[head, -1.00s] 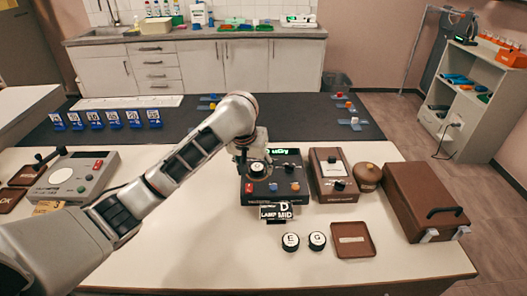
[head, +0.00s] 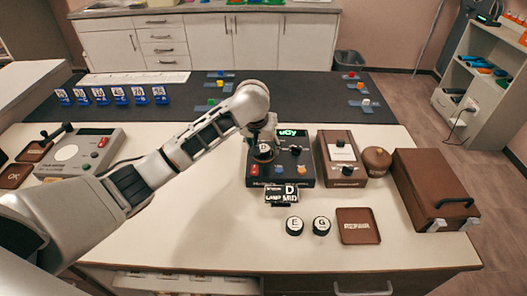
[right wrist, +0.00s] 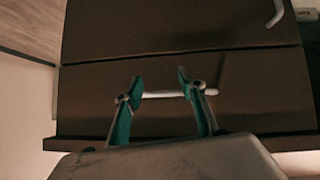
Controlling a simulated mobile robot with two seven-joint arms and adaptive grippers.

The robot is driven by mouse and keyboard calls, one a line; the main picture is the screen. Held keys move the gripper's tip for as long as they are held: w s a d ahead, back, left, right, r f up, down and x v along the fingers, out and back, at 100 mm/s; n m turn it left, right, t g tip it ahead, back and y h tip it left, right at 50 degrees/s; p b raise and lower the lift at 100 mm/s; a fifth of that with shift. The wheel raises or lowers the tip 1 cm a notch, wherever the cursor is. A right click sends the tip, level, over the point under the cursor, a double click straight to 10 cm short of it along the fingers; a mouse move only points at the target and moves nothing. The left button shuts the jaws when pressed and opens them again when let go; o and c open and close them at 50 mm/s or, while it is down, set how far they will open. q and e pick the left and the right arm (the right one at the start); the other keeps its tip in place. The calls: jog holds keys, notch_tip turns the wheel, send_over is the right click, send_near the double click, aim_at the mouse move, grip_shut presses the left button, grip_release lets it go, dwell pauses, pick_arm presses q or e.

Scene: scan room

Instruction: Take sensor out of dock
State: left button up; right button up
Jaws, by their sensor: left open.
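A dark console (head: 305,172) with a green lit display and coloured buttons stands on the white table, and looks like the dock. A round black puck (head: 264,156) with a pale lettered top, likely the sensor, sits at its upper left. My left gripper (head: 264,148) is open at the puck, coming from above. Its fingers are small and partly hidden, so contact cannot be told. My right gripper (right wrist: 160,78) is open and empty in the right wrist view, its teal fingers before a drawer handle (right wrist: 165,95).
A lettered sign (head: 282,195), pucks E (head: 295,226) and G (head: 321,226), and a brown REPAIR tray (head: 358,238) lie in front. A brown device (head: 341,172), round pot (head: 376,160) and brown case (head: 430,180) stand right.

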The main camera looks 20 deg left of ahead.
pick_arm(q)
jog(key=c, duration=1.2)
jog(key=shift+c, duration=0.2)
jog(key=shift+r, duration=0.15)
